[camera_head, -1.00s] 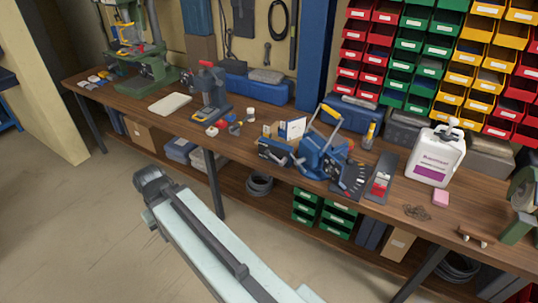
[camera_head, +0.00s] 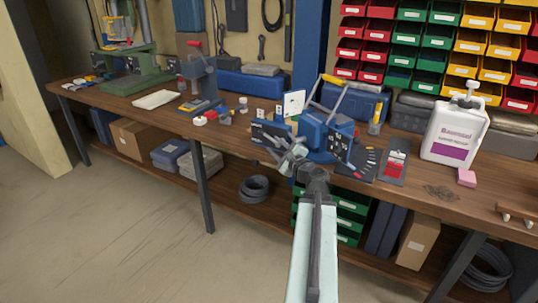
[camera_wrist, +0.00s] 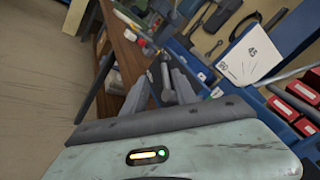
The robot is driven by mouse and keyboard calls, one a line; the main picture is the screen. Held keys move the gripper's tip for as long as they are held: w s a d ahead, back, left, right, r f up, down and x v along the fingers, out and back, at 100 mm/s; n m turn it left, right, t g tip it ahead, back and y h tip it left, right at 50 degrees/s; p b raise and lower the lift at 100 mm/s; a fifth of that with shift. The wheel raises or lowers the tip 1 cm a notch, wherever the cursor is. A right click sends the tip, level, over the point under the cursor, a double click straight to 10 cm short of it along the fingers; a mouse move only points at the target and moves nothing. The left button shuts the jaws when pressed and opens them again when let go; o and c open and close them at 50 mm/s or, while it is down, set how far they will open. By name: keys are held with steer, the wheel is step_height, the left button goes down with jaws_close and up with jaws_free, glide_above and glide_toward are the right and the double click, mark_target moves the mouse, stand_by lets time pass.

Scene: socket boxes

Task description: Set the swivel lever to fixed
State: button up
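A blue bench vise (camera_head: 313,133) stands on the workbench, with a long grey bar handle (camera_head: 341,97) rising above it. A dark plate (camera_head: 360,163) with pale marks and a red pointer lies at its right foot. I cannot tell for sure which part is the swivel lever; my arm and gripper hide part of the vise's base. My gripper (camera_head: 284,152) is in front of the vise's left side, near the bench edge. In the wrist view its grey fingers (camera_wrist: 160,88) look apart, with nothing clearly held. Contact with the vise cannot be told.
A red-and-grey item (camera_head: 395,167) and a white jug (camera_head: 454,130) are to the right. The wooden bench (camera_head: 240,139) has clutter at left. Green drawers (camera_head: 345,210) sit below.

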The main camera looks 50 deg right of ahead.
mark_target(267, 136)
steer(key=shift+s+d, duration=0.3)
steer(key=shift+d, duration=0.1)
steer(key=shift+w+r, duration=0.1)
steer(key=shift+r, duration=0.05)
steer(key=x, duration=0.8)
steer(key=shift+a, duration=0.1)
jaws_close()
stand_by(0.6)
